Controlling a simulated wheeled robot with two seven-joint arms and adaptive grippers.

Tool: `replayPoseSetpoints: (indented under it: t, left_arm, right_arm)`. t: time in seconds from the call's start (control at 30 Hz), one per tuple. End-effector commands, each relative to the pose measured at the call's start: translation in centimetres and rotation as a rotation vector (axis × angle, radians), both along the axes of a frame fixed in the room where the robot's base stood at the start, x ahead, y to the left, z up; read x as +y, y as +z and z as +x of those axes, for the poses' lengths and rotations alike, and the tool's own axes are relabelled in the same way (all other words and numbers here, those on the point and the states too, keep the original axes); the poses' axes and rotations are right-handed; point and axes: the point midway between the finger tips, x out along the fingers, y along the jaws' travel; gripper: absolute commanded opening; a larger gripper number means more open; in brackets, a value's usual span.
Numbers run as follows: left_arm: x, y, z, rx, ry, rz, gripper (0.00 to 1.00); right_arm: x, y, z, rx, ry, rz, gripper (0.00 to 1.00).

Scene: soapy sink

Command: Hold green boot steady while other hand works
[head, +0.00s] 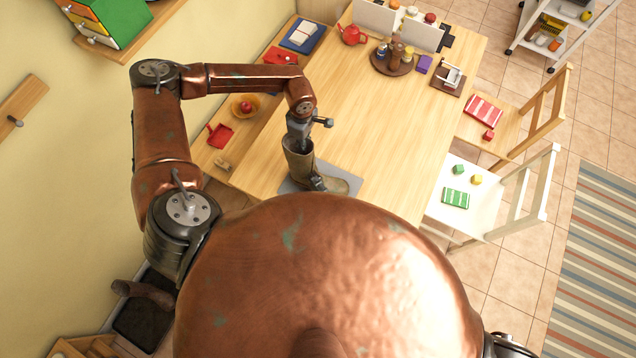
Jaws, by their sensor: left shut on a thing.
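The green boot (301,165) looks olive-brown and stands upright on a grey mat (350,171) at the near end of the wooden table. Its toe points right. My left gripper (298,143) comes down from above and is shut on the top of the boot shaft. The fingertips are partly hidden at the boot's opening. My own body covers the front of the mat. My right gripper is not in view; only a dark bit of my right arm shows at the bottom right edge.
A round tray (407,69) with several bottles, a red teapot (353,35) and a purple box (424,64) stand toward the table's far end. The middle of the table is clear. A white chair (485,204) stands at the right. A brown boot (143,292) lies at lower left.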

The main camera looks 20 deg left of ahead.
Motion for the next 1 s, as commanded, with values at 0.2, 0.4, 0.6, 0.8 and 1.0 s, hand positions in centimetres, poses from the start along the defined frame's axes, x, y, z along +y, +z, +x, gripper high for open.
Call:
replayPoseSetpoints:
  t: [0.2, 0.4, 0.6, 0.8, 1.0]
  left_arm:
    - [-0.1, 0.0, 0.0, 0.001, 0.000, -0.001, 0.00]
    - [-0.1, 0.0, 0.0, 0.001, 0.000, -0.001, 0.00]
    - [-0.1, 0.0, 0.0, 0.001, 0.000, -0.001, 0.00]
    - [-0.1, 0.0, 0.0, 0.001, 0.000, -0.001, 0.00]
    - [-0.1, 0.0, 0.0, 0.001, 0.000, -0.001, 0.00]
  right_arm:
    - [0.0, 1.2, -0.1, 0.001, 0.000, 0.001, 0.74]
    - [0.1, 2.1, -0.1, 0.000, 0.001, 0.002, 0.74]
    - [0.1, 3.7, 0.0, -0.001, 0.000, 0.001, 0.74]
    - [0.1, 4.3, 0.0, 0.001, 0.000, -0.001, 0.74]
    - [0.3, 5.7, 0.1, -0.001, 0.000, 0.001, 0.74]
